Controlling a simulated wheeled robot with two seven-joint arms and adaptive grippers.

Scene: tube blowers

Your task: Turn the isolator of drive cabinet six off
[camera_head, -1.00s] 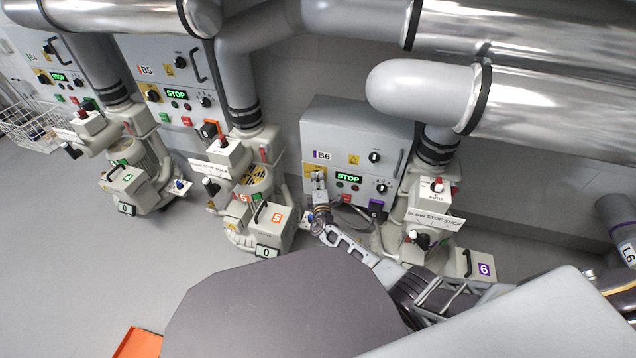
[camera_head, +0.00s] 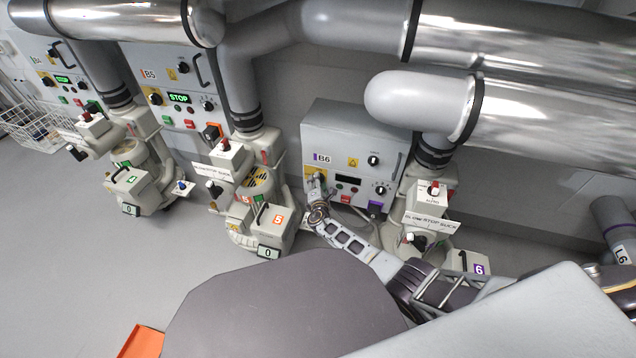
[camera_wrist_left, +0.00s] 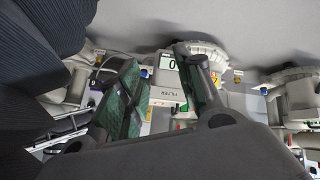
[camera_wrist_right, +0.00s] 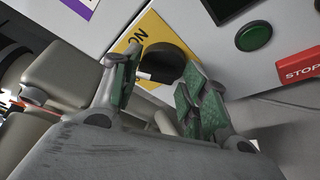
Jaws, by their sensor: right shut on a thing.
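Drive cabinet B6 (camera_head: 350,142) is a grey box on the wall. Its display (camera_head: 348,180) is dark. In the right wrist view its isolator is a black rotary knob (camera_wrist_right: 172,60) with a white mark, on a yellow plate (camera_wrist_right: 150,38) where "ON" can be read. My right gripper (camera_wrist_right: 160,82) is shut on this knob, one finger on each side. In the head view the right gripper (camera_head: 315,180) covers the knob at the cabinet's lower left. My left gripper (camera_wrist_left: 162,85) is open and empty, seen only in its wrist view.
Cabinet B5 (camera_head: 165,75), with its display lit STOP, is to the left. Blower 5 (camera_head: 262,222) stands just left of my right arm. Blower 6 (camera_head: 425,215) stands close to its right. Large pipes (camera_head: 540,110) run overhead. Floor (camera_head: 90,260) at the left is clear.

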